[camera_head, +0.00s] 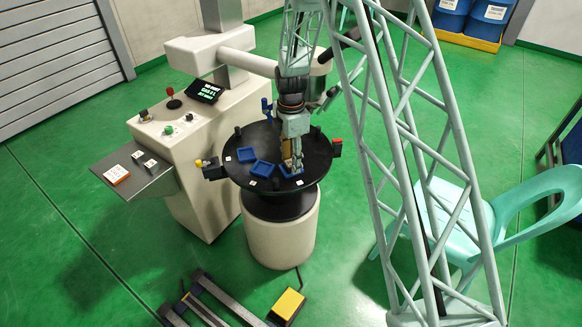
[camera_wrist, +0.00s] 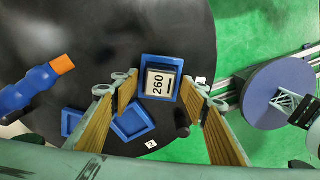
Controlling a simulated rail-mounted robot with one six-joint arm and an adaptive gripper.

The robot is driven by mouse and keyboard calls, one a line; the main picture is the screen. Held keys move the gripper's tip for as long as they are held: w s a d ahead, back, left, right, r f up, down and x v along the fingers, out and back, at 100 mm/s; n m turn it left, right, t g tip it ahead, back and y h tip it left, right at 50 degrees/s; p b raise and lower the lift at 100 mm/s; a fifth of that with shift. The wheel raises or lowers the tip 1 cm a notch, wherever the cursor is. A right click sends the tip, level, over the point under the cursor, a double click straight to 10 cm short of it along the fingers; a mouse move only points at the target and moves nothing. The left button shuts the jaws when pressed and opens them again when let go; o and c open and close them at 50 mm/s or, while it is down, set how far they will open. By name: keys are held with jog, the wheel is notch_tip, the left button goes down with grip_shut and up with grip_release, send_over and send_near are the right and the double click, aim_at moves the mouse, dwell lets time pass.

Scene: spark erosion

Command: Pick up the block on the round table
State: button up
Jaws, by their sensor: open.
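The block (camera_wrist: 160,82), pale with a dark edge and marked 260, sits in a square blue tray (camera_wrist: 147,58) on the dark round table (camera_head: 232,174). The table also fills much of the wrist view (camera_wrist: 120,30). My gripper (camera_head: 293,164) is open and points down over that tray. In the wrist view its two wood-coloured fingers (camera_wrist: 159,90) stand left and right of the block with gaps on both sides. In the head view the gripper hides the block, and only part of the tray (camera_head: 291,174) shows.
Two other blue trays (camera_head: 262,168) (camera_head: 246,155) lie left of the gripper, looking empty. A blue hose with an orange tip (camera_wrist: 63,64) reaches over the table. A black post (camera_wrist: 182,124) stands near the right finger. A control console (camera_head: 170,120) and green chair (camera_head: 470,215) flank the table.

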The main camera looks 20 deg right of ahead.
dwell(0.4)
jog(key=c, duration=1.2)
jog(key=shift+r, duration=0.1)
jog(key=shift+r+p, duration=0.55)
jog(key=shift+r, duration=1.05)
jog(key=shift+s+r, duration=0.2)
jog(key=s, duration=0.5)
jog(key=s+r+p, duration=0.1)
jog(key=s, duration=0.9)
jog(key=shift+s+r+p, duration=0.15)
jog(key=shift+s+p, duration=0.15)
jog(key=shift+p, duration=0.1)
